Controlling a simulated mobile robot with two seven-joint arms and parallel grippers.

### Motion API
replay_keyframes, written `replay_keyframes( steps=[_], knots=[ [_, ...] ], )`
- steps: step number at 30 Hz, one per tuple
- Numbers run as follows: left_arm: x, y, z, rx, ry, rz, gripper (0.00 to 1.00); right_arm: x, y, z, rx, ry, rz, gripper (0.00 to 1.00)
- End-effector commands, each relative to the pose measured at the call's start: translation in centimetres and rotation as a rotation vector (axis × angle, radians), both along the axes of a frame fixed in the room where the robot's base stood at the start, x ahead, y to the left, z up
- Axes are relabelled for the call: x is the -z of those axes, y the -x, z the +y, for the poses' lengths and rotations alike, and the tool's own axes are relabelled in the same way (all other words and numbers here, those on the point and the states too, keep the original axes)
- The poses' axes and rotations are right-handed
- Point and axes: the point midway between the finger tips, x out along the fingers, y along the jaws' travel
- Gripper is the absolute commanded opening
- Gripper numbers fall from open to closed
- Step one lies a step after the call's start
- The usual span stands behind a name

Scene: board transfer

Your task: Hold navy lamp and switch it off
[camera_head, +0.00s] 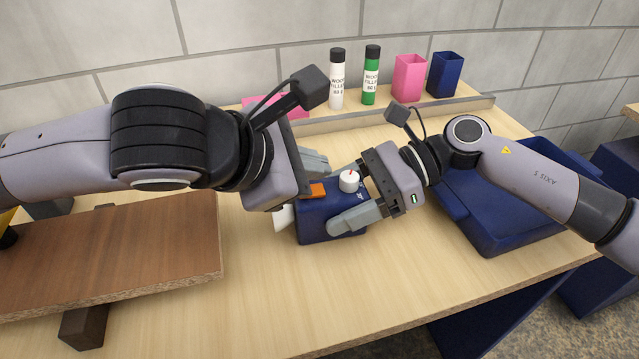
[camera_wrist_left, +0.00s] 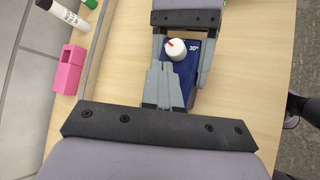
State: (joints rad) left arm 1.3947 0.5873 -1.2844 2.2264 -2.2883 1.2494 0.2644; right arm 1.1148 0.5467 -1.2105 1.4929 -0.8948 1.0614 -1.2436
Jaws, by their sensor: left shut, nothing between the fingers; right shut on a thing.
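The navy lamp (camera_head: 318,222) is a box on the table with a white knob (camera_head: 348,181) bearing a red mark, an orange part (camera_head: 317,190) on top and a white part at its left end. My right gripper (camera_head: 338,203) is shut on the lamp from the right, one finger along its front side. My left gripper (camera_head: 318,165) is shut and empty, its fingers just behind and above the lamp. In the left wrist view, the closed left fingers (camera_wrist_left: 166,68) point toward the knob (camera_wrist_left: 174,49), partly covering the lamp (camera_wrist_left: 189,72). Whether they touch it is unclear.
A brown board (camera_head: 120,250) lies at left on dark supports. A navy tray (camera_head: 500,215) is at right. A white bottle (camera_head: 337,85), a green bottle (camera_head: 371,80), a pink cup (camera_head: 409,80) and a navy cup (camera_head: 443,77) stand behind a ledge. The front table is clear.

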Motion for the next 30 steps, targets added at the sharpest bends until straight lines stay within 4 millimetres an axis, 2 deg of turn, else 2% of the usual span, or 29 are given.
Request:
replay_keyframes(
  steps=[15, 29, 30],
  knots=[
    [-4.5, 0.1, 0.5, 0.0, 0.001, -0.001, 0.0, 0.3, 0.0, 0.0, -0.001, 0.005, 0.002, 0.28],
    [-4.9, 0.2, 0.6, 0.0, 0.0, 0.0, 0.0, 0.2, 0.0, 0.0, -0.001, 0.004, 0.003, 0.28],
    [-4.9, 0.2, 0.6, 0.0, 0.0, 0.0, 0.0, 0.2, 0.0, 0.0, -0.001, 0.004, 0.003, 0.79]
  ],
)
